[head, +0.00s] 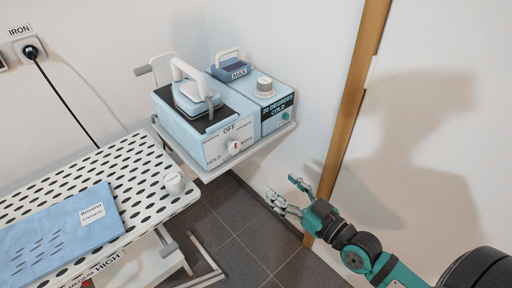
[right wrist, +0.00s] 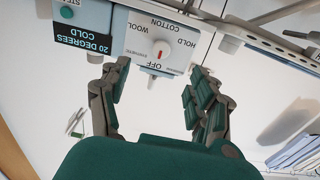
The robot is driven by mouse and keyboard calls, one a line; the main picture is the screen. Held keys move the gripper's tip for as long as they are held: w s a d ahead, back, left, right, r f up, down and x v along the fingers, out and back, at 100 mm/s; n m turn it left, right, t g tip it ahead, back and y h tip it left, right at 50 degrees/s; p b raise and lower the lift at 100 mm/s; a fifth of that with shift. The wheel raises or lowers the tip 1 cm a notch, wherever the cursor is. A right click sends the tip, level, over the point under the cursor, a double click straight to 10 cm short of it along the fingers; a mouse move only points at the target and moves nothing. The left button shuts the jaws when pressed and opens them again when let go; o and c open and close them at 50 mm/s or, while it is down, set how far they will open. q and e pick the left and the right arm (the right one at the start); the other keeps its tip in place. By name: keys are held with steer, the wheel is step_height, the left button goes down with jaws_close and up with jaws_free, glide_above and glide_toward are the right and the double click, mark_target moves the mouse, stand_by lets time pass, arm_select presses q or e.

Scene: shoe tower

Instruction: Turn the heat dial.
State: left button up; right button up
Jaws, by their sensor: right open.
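The heat dial (head: 233,147) is a round pale knob with a red mark on the front of the light blue iron station (head: 206,152). OFF, HOLD, WOOL and other words surround it. In the right wrist view the dial (right wrist: 160,49) appears upside down, its red mark toward OFF. My right gripper (head: 280,190) is open and empty, to the lower right of the station and apart from the dial. In the right wrist view the dial lies beyond the gap between its fingers (right wrist: 155,88). My left gripper is not in view.
A white-handled iron (head: 195,90) rests on the station. A blue box (head: 275,102) labelled 20 DEGREES COLD stands beside it on the shelf. The ironing board (head: 140,150) with blue cloth (head: 60,235) is at left. A wooden post (head: 352,105) stands near my right arm.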

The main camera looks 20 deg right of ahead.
steer(key=r, duration=0.1)
steer(key=p, duration=0.2)
glide_toward(236, 149)
steer(key=x, duration=0.9)
steer(key=shift+w+a, duration=0.1)
steer(key=shift+w, duration=0.1)
steer(key=c, duration=1.2)
